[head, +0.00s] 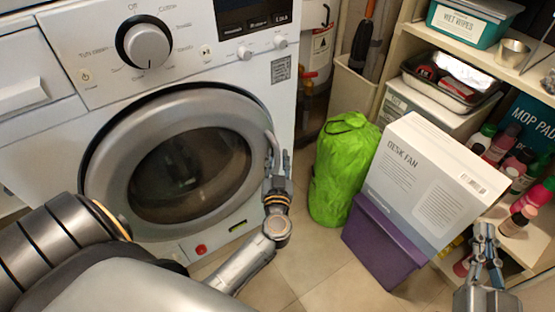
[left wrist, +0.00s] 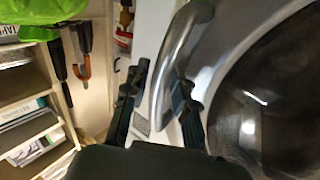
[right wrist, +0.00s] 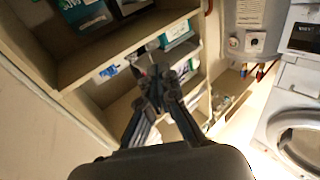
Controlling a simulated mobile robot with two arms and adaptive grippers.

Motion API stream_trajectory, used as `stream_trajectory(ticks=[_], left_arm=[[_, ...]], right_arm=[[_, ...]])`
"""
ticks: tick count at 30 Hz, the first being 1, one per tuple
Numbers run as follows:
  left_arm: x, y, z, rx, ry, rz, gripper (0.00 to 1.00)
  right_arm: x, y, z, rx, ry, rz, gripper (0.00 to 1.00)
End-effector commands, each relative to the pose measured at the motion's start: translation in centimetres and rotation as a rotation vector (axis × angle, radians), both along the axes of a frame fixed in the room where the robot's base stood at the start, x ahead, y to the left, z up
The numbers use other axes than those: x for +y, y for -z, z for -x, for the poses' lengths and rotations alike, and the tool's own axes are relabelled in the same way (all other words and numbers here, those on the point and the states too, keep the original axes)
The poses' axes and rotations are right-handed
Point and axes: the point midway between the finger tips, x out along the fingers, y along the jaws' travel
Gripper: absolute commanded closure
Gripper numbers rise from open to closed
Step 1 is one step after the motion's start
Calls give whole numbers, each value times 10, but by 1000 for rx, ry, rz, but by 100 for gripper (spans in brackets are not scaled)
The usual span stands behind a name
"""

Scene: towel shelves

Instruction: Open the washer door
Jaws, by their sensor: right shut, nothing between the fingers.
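The washer door (head: 190,165) is a grey ring around dark glass on the front of the white washer (head: 215,60). It looks closed or nearly so; I cannot tell exactly. Its curved grey handle (left wrist: 178,65) is on the door's right side in the head view. My left gripper (head: 277,165) is at this handle. In the left wrist view, its fingers (left wrist: 162,78) stand apart on either side of the handle, with a gap on the left side. My right gripper (head: 486,240) is shut and empty, away from the washer near the shelves; it also shows in the right wrist view (right wrist: 160,75).
A green bag (head: 342,170) stands on the floor right of the washer. A desk fan box (head: 425,185) rests on a purple bin (head: 380,245). Shelves (head: 400,50) with bottles and boxes line the right. Some tiled floor (head: 320,265) is clear in front.

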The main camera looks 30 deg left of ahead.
Motion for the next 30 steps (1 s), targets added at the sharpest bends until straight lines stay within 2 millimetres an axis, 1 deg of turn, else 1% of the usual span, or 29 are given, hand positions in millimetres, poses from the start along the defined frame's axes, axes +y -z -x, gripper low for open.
stream_trajectory(ticks=[8, 11, 12, 24, 26, 30], left_arm=[[1, 0, -1, 0, 0, 0, 73], [1, 0, -1, 0, 0, 0, 92], [1, 0, -1, 0, 0, 0, 100], [-2, 0, 2, 2, 7, -1, 100], [-5, -1, 4, 3, 14, -2, 100], [-18, -1, 11, 4, 44, -2, 100]], right_arm=[[0, -2, 0, -8, 0, -2, 100], [0, -2, 0, -8, 0, -2, 100], [0, -2, 0, -7, 0, -2, 100], [0, 0, 0, 7, 0, 2, 100], [-1, 6, 0, 43, 3, 11, 100], [-5, 27, 2, 156, 11, 40, 100]])
